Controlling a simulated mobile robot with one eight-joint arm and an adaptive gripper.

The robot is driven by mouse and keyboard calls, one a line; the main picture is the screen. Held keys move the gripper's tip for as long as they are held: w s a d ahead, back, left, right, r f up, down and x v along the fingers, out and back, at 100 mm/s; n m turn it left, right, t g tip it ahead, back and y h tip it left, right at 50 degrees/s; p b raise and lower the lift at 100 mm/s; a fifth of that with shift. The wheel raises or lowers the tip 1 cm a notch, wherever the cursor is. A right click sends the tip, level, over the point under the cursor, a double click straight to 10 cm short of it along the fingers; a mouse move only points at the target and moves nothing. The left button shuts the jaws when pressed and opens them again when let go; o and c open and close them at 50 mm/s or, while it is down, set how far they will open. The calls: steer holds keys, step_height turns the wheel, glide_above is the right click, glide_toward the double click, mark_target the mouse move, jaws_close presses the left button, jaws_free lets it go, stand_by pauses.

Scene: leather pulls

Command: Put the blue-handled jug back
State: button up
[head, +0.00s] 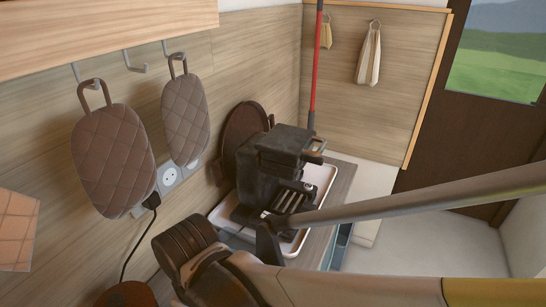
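I cannot make out a blue-handled jug in the head view. A black boxy machine (250,175), which looks like a coffee maker, stands on a white-rimmed tray (325,180). A slatted metal part shows low on its front. My arm's links reach in from the right edge, in front of the tray and the machine's lower part. A small dark piece shows at the end of the thin grey link, against the tray's near edge. I cannot tell if it belongs to my gripper, and no fingertips can be made out.
Two quilted brown pads (113,160) (185,118) hang on wall hooks at left. A round brown board (245,122) leans behind the machine. A red pole (315,65) stands in the corner. A cloth (369,55) hangs on the back panel. Pale floor (430,245) is clear at right.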

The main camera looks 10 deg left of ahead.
steer(key=shift+f, duration=0.65)
steer(key=shift+f, duration=0.15)
steer(key=o, duration=1.4)
steer(key=shift+c, duration=0.2)
